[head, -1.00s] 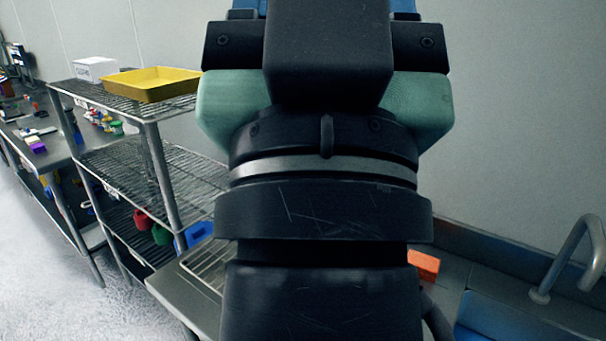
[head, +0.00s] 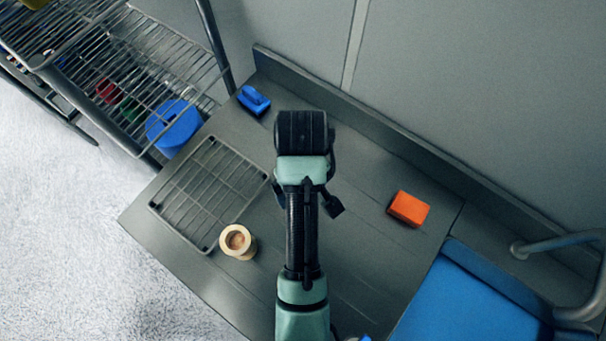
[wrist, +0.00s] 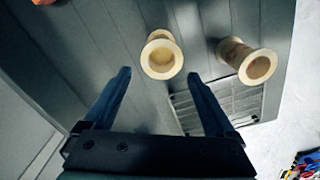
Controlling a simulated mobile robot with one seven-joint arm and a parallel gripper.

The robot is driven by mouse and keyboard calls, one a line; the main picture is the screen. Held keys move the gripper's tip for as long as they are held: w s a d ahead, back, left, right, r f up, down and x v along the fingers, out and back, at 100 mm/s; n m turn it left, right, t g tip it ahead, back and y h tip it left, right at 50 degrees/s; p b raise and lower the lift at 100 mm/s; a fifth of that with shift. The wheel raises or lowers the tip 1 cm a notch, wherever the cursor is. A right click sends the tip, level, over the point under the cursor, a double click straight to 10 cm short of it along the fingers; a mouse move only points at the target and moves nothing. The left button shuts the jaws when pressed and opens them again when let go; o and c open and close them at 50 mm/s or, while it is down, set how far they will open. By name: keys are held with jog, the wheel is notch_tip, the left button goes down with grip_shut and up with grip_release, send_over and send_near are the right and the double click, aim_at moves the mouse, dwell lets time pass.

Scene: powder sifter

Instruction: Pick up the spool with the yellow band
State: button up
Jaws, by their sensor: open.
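Two pale wooden spools show in the wrist view. One spool (wrist: 161,58) appears just beyond and between the fingertips. The other spool (wrist: 247,62) is to the right, by the edge of the wire rack. In the head view one spool (head: 238,242) stands at the rack's near right corner; the other is not seen there, probably behind my arm. I cannot make out a yellow band on either spool. My gripper (wrist: 159,76) is open, with two dark blue fingers apart and nothing between them. In the head view my arm hides the gripper.
A wire rack (head: 190,190) lies on the grey counter (head: 350,270). An orange block (head: 409,208) lies at right, before a blue sink basin (head: 460,300) with a faucet (head: 560,248). A blue brush-like object (head: 253,99) lies by the back wall. Wire shelving (head: 120,70) stands left.

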jog(key=f, duration=0.6)
jog(key=shift+s, duration=0.35)
jog(key=shift+w+f+p, duration=0.1)
jog(key=shift+f+p, duration=0.2)
jog(key=shift+f, duration=0.25)
jog(key=f, duration=0.2)
jog(key=f+p, duration=0.1)
jog(key=f, duration=0.1)
jog(key=shift+s, duration=0.2)
jog(key=shift+w+f, duration=0.1)
jog(key=shift+f, duration=0.45)
jog(key=c, duration=1.3)
jog(key=shift+r, duration=0.1)
